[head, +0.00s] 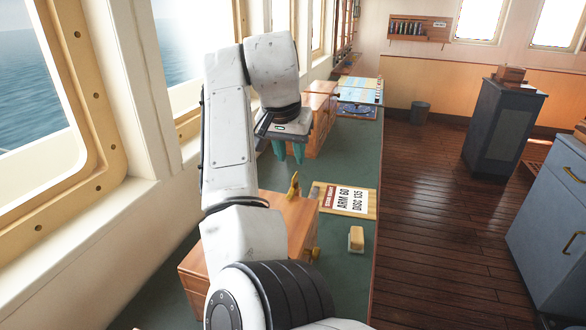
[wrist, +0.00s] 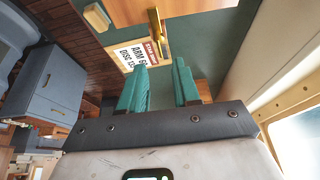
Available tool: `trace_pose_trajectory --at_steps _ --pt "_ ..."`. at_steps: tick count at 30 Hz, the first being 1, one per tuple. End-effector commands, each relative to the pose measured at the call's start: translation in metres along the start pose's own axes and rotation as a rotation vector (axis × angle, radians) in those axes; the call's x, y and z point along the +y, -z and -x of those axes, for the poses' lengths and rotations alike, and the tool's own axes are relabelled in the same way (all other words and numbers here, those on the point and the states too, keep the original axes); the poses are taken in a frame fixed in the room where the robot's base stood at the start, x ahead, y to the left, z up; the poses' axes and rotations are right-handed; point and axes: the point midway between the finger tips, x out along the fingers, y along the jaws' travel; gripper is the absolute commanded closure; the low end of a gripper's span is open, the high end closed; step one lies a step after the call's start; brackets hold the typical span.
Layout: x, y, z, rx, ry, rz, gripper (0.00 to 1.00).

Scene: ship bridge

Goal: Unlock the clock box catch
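A wooden box (head: 290,220) stands on the green-topped counter, partly hidden behind my arm. A brass lever (head: 294,186) stands up at its far edge, and a brass fitting (head: 313,253) is on its right side. I cannot tell which one is the catch. In the wrist view the box (wrist: 140,10) is at the top edge with a brass piece (wrist: 156,30) in front of it. My gripper (head: 289,156) is above the counter, beyond the box, pointing down. Its teal fingers are apart and empty in the wrist view (wrist: 161,85), clear of the brass.
A card reading "ARM 60 DISC 135" (head: 352,200) lies beside the box, with a small yellow-and-white block (head: 356,238) nearer. Another wooden box (head: 322,108) stands behind my gripper.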

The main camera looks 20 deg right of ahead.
Motion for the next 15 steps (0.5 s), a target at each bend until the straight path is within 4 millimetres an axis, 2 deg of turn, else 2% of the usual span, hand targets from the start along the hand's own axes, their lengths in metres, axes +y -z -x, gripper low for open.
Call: trace_pose_trajectory --at_steps 6,10,15 --pt "0.001 0.0 -0.04 -0.002 -0.002 0.0 0.69" --pt "0.0 0.0 -0.057 -0.002 -0.001 0.0 0.69" --pt "0.001 0.0 -0.069 0.0 0.0 0.0 0.69"
